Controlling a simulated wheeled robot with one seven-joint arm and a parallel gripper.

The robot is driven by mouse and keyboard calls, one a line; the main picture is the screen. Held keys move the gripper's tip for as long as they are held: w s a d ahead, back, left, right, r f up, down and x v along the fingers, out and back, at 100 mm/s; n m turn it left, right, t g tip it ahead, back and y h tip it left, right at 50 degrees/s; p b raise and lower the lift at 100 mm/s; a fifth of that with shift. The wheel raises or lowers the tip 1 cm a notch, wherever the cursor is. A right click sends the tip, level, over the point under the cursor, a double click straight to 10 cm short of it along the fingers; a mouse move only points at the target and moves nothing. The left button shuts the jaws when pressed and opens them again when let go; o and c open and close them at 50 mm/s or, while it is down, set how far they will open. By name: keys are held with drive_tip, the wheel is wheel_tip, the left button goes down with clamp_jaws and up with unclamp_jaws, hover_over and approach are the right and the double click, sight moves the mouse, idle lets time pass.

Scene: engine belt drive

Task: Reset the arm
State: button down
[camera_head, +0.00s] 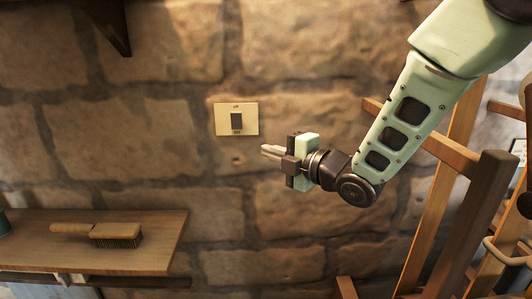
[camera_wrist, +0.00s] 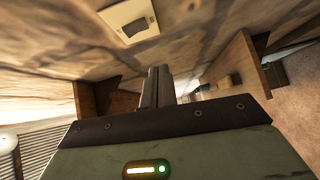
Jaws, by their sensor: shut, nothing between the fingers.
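My gripper (camera_head: 272,152) is in the middle of the head view, at the end of my pale green arm, pointing left. Its fingers are shut with nothing between them. It is in front of the stone wall, to the right of and a little lower than a wall switch (camera_head: 237,119). The gripper looks apart from the switch. In the wrist view the closed fingers (camera_wrist: 157,84) point away from the camera, and the switch (camera_wrist: 130,19) shows at the upper left of them.
A wooden shelf (camera_head: 160,225) with a brush (camera_head: 115,235) on it is at the lower left. A wooden frame (camera_head: 480,215) stands at the right, close to my forearm. A dark bracket (camera_head: 108,22) is at the top left.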

drive_tip(key=s+d+f+m+g+h, duration=0.2)
drive_tip(key=s+m, duration=0.4)
drive_tip(key=s, duration=0.5)
drive_tip(key=s+d+f+m+g+h, duration=0.3)
drive_tip(key=s+f+m+g+h, duration=0.1)
drive_tip(key=s, duration=0.7)
drive_tip(key=s+d+f+m+g+h, duration=0.3)
drive_tip(key=s+m+g+h, duration=0.2)
drive_tip(key=s+m, duration=0.3)
drive_tip(key=s+g, duration=0.1)
drive_tip(key=s, duration=0.2)
drive_tip(key=shift+s+d+g, duration=0.15)
drive_tip(key=shift+s+g, duration=0.05)
drive_tip(key=shift+g, duration=0.1)
